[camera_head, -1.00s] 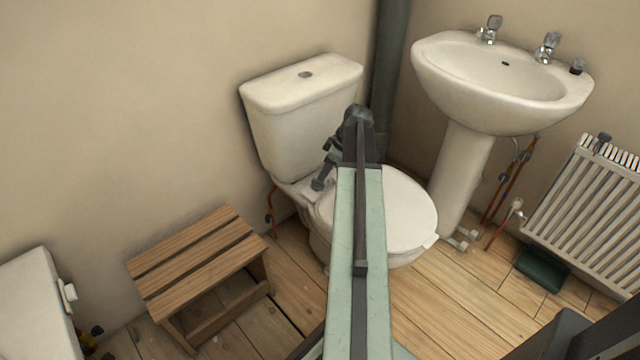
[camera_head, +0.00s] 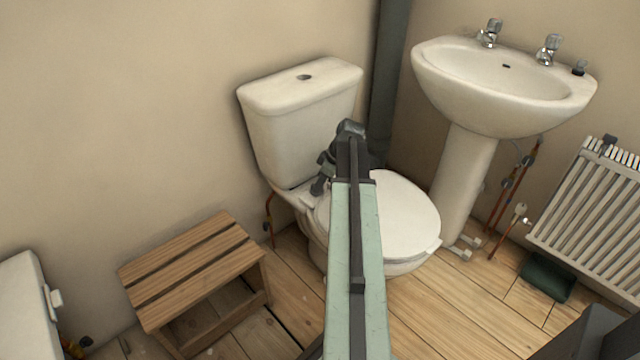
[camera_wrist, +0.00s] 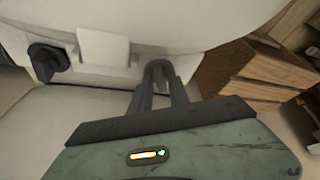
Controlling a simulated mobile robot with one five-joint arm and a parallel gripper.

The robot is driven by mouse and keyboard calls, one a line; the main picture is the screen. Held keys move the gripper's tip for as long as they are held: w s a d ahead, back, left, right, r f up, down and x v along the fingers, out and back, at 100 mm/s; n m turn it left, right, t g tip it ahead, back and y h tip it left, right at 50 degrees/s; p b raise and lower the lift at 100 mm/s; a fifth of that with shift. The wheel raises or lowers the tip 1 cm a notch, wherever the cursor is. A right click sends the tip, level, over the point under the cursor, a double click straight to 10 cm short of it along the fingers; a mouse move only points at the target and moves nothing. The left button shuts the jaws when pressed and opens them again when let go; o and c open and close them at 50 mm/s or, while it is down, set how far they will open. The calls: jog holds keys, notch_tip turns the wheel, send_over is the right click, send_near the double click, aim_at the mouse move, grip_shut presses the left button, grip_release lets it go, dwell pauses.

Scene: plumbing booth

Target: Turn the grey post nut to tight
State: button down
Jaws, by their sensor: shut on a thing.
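The white toilet (camera_head: 395,215) stands in the corner, its seat lid down. My gripper (camera_head: 318,187) reaches down at the back left of the seat, in front of the cistern (camera_head: 300,130). In the wrist view my gripper (camera_wrist: 159,74) has its two dark fingers close together around a small grey piece (camera_wrist: 158,68), which appears to be the grey post nut. The fingers hide most of it, and its turn angle cannot be told. A dark round knob (camera_wrist: 45,62) with a stub sits on the white ceramic to the left, apart from the fingers.
A wooden step stool (camera_head: 195,270) stands left of the toilet. The basin (camera_head: 500,80) on its pedestal (camera_head: 465,180) and a radiator (camera_head: 590,210) are to the right. A dark pipe (camera_head: 388,80) runs down the corner behind the toilet. Bare floorboards (camera_head: 430,310) lie in front.

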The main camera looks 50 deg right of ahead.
jog(key=shift+s+a+r+m, duration=0.1)
jog(key=shift+a+m, duration=0.1)
jog(key=shift+m, duration=0.4)
jog(key=m, duration=0.1)
jog(key=m+h, duration=0.1)
jog(key=shift+a+m+t+h, duration=0.2)
jog(key=shift+m+t+h, duration=0.1)
jog(key=shift+m, duration=0.1)
jog(key=m+h, duration=0.1)
jog(key=m, duration=0.3)
jog(key=shift+a+m+h, duration=0.2)
jog(key=shift+m+h, duration=0.1)
jog(key=shift+h, duration=0.1)
jog(key=m, duration=0.1)
jog(key=m+g+h, duration=0.1)
jog(key=m, duration=0.3)
jog(key=shift+w+a+h, duration=0.15)
jog(key=shift+w+h, duration=0.1)
jog(key=shift+h, duration=0.15)
jog(key=shift+w+m+g+h, duration=0.1)
jog(key=shift+m+g+h, duration=0.5)
jog(key=shift+m, duration=1.3)
jog(key=shift+g, duration=0.3)
